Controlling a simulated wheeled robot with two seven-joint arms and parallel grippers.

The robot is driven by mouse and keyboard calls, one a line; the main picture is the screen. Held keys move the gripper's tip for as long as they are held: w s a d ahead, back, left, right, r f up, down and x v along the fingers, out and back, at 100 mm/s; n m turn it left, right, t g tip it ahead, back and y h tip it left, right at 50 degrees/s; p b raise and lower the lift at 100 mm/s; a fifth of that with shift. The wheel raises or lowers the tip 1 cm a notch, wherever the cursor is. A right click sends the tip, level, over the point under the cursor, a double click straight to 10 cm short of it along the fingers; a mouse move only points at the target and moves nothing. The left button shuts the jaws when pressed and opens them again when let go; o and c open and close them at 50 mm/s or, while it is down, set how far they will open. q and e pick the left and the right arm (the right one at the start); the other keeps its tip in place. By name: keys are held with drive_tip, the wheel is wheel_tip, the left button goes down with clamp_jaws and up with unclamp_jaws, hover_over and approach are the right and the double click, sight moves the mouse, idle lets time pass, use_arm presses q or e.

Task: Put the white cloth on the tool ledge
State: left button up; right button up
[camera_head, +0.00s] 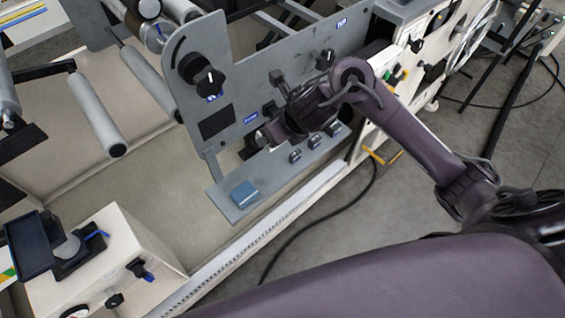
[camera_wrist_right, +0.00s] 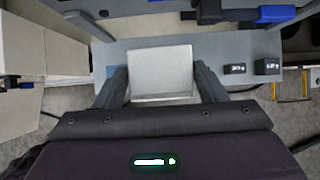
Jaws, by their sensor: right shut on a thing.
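The white cloth (camera_wrist_right: 160,72) looks like a pale folded block in the right wrist view. My right gripper (camera_wrist_right: 160,88) is shut on it, with one finger at each side. In the head view my right gripper (camera_head: 268,138) is over the back part of the tool ledge (camera_head: 268,178), close to the upright grey panel; the cloth is mostly hidden there by the gripper. The grey ledge (camera_wrist_right: 214,54) shows behind and beside the cloth in the wrist view. I cannot tell whether the cloth touches it. My left gripper is not in view.
A blue block (camera_head: 243,193) sits at the ledge's near end. Several small black items (camera_head: 295,155) stand along its outer edge. The grey panel (camera_head: 225,95) with black knobs (camera_head: 209,80) rises behind it. The ledge between blue block and gripper is bare.

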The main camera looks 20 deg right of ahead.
wheel_tip(320, 180, down, 15)
drive_tip(key=b, duration=0.6)
drive_tip(key=shift+r, duration=0.1)
drive_tip(key=shift+f, duration=0.6)
wheel_tip(320, 180, down, 3)
drive_tip(key=shift+f+b, duration=0.15)
drive_tip(key=shift+b, duration=0.6)
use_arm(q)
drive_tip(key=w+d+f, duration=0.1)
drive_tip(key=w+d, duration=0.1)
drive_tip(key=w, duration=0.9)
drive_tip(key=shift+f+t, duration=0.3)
use_arm(e)
drive_tip(key=shift+f, duration=0.1)
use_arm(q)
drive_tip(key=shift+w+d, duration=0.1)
use_arm(e)
drive_tip(key=shift+f, duration=0.1)
drive_tip(key=o, duration=0.9)
drive_tip(key=shift+o, duration=0.4)
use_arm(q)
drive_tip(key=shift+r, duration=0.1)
